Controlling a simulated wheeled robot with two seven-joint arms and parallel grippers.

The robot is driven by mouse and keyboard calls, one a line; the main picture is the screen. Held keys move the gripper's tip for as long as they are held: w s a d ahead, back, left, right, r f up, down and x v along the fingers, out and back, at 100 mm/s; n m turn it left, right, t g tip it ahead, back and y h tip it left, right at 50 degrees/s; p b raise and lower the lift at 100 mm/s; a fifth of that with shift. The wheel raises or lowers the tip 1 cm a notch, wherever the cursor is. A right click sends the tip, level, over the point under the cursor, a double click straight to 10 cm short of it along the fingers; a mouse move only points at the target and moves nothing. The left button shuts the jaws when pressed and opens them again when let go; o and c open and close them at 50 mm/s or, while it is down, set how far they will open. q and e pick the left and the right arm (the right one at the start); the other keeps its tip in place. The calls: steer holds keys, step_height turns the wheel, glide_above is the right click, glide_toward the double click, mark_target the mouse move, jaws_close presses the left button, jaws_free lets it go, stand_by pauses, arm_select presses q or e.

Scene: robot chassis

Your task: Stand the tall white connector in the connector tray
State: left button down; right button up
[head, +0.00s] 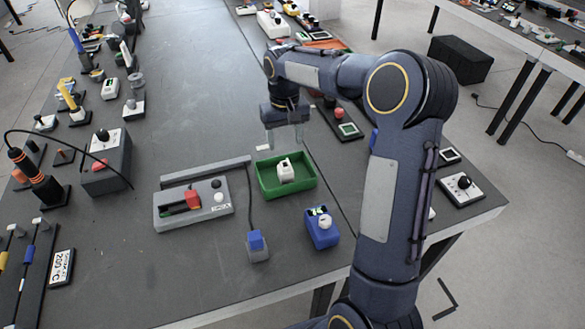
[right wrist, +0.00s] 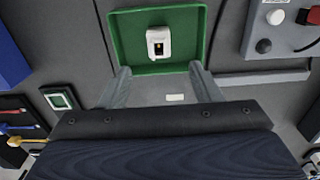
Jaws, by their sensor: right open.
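The white connector (head: 285,170) stands upright inside the green connector tray (head: 268,189), near its middle. In the right wrist view the white connector (right wrist: 158,42) shows a dark opening and sits between the walls of the green tray (right wrist: 206,20). My right gripper (head: 285,146) is above the table at the tray's far edge, open and empty. In the right wrist view the two fingers of my right gripper (right wrist: 160,82) are spread wide, apart from the connector. My left gripper is not in view.
A grey device with a red part (head: 215,211) lies left of the tray. A blue box with a white knob (head: 322,229) and a blue plug on a cable (head: 257,243) stand in front. Several devices line the table's left side. The middle of the table behind is clear.

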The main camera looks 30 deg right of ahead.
steer(key=s+a+r+t+y, duration=0.1)
steer(key=s+a+r, duration=0.1)
steer(key=s+r, duration=0.35)
steer(key=s+a+r+t, duration=0.2)
steer(key=s+a, duration=0.1)
steer(key=s, duration=0.6)
steer(key=s+a+f+t+y, duration=0.1)
steer(key=s+a+f, duration=0.1)
steer(key=s, duration=0.5)
steer(key=s+a+f+n+t+y, duration=0.1)
steer(key=s+a+f, duration=0.1)
steer(key=s+a, duration=0.3)
steer(key=shift+s+y, duration=0.3)
steer(key=shift+s, duration=0.7)
steer(key=shift+a, duration=0.1)
